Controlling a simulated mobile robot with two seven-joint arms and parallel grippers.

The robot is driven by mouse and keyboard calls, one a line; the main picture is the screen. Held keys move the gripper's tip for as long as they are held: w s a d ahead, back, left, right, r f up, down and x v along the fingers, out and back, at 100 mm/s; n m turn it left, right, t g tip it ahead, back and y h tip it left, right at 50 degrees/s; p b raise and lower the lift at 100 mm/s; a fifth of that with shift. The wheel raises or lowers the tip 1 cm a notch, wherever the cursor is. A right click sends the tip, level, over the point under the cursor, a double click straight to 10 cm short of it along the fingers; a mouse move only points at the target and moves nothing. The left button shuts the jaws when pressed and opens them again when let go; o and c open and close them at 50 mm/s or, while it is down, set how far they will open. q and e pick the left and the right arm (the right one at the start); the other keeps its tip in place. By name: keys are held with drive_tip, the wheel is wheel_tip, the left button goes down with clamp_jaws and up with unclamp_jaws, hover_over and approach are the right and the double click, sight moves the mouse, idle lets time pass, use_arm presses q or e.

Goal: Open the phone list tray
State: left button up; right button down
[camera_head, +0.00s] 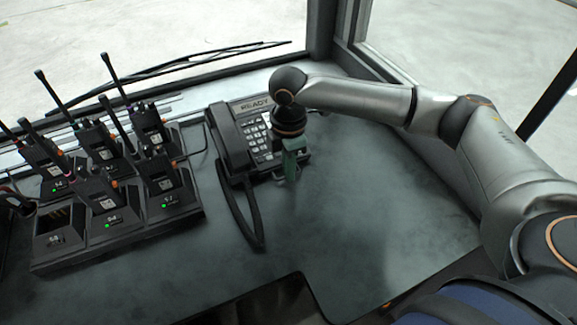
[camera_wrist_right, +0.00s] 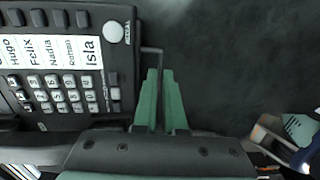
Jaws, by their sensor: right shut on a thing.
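The black desk phone (camera_head: 262,152) stands on the dashboard with its handset on the left side and its keypad facing up. In the wrist view the phone (camera_wrist_right: 60,122) shows keys and a white label strip with names. A thin dark wire handle (camera_wrist_right: 152,50) sticks out from the phone's edge; I take it as the phone list tray's pull. My right gripper (camera_head: 291,170) is at the phone's near right edge, pointing down. In the wrist view its green fingers (camera_wrist_right: 160,73) are shut on the handle. The tray itself is hidden; how far out it is cannot be told.
A charger rack (camera_head: 130,228) with several radios stands left of the phone. The coiled handset cord (camera_head: 243,210) loops in front of the phone. The dashboard (camera_head: 350,200) to the right is clear. The windscreen frame (camera_head: 320,40) rises behind.

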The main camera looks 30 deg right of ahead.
idle(0.9)
drive_tip(key=shift+s+r+p, duration=0.15)
drive_tip(key=shift+s+p, duration=0.05)
drive_tip(key=shift+p, duration=0.2)
drive_tip(key=s+p, duration=0.8)
drive_tip(key=shift+a, duration=0.2)
drive_tip(key=shift+s+a+p, duration=0.1)
drive_tip(key=shift+s+p, duration=0.2)
drive_tip(key=shift+s, duration=0.4)
use_arm(q)
wheel_tip(320, 180, up, 7)
drive_tip(key=s+a, duration=0.1)
drive_tip(key=a, duration=0.1)
drive_tip(key=shift+s+r+y, duration=0.15)
drive_tip(key=shift+y, duration=0.15)
drive_tip(key=shift+a, duration=0.1)
use_arm(e)
drive_tip(key=c, duration=1.3)
unclamp_jaws()
use_arm(q)
drive_tip(key=shift+r+p, duration=0.65)
drive_tip(key=shift+r, duration=0.1)
use_arm(e)
drive_tip(key=shift+o, duration=0.2)
wheel_tip(320, 180, up, 12)
drive_tip(key=shift+r, duration=0.1)
